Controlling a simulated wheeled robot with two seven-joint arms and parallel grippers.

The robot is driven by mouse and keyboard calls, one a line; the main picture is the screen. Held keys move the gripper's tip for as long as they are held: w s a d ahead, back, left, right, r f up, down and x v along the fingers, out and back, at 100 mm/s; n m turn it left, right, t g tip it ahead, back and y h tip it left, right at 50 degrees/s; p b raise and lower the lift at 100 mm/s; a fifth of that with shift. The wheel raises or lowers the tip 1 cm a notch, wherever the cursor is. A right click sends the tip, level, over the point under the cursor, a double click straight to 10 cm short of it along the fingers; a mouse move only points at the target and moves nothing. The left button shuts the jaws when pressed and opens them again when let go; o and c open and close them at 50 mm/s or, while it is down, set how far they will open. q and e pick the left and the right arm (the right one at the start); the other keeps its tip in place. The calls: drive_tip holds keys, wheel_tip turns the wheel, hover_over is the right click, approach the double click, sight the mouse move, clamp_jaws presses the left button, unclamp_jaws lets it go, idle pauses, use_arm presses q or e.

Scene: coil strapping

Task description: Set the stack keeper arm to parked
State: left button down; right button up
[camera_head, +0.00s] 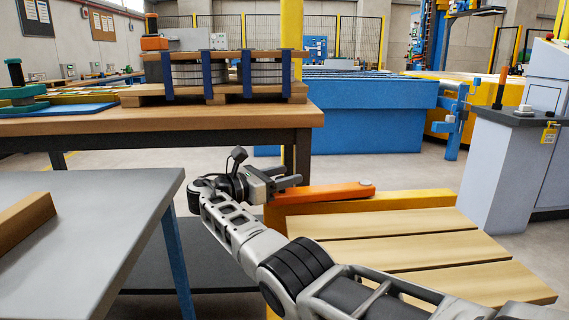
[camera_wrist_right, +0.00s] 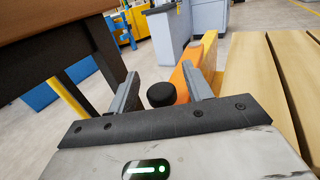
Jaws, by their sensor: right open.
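The stack keeper arm (camera_head: 335,192) is an orange bar lying level along a yellow beam (camera_head: 415,200) behind the wooden slats. A round pivot cap sits at its right end. My right gripper (camera_head: 290,175) is open at the bar's left end, which it partly hides in the head view. In the right wrist view, a black round knob (camera_wrist_right: 161,94) shows between the open fingers (camera_wrist_right: 160,75), with a gap on both sides. The orange bar (camera_wrist_right: 188,80) runs close to the right finger there. How the knob joins the bar is hidden. My left gripper is out of view.
Pale wooden slats (camera_head: 400,248) lie in front of the bar. A wooden-topped table (camera_head: 160,122) with a strapped stack stands behind left, close to my gripper. A grey table (camera_head: 95,225) is at left. A grey cabinet (camera_head: 500,165) stands at right.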

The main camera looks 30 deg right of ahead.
drive_tip(key=r, duration=0.1)
drive_tip(key=r+p, duration=0.2)
drive_tip(key=shift+s+r, duration=0.1)
drive_tip(key=shift+s, duration=0.15)
use_arm(q)
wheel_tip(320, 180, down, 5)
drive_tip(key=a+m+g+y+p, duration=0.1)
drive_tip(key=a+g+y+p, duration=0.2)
drive_tip(key=p, duration=0.4)
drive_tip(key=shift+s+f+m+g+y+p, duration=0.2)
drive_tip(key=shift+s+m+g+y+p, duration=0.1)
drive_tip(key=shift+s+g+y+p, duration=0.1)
use_arm(e)
drive_tip(key=s+a+r, duration=0.7)
drive_tip(key=s+r, duration=0.2)
drive_tip(key=s, duration=0.2)
drive_tip(key=shift+s+a, duration=0.15)
drive_tip(key=shift+s, duration=0.1)
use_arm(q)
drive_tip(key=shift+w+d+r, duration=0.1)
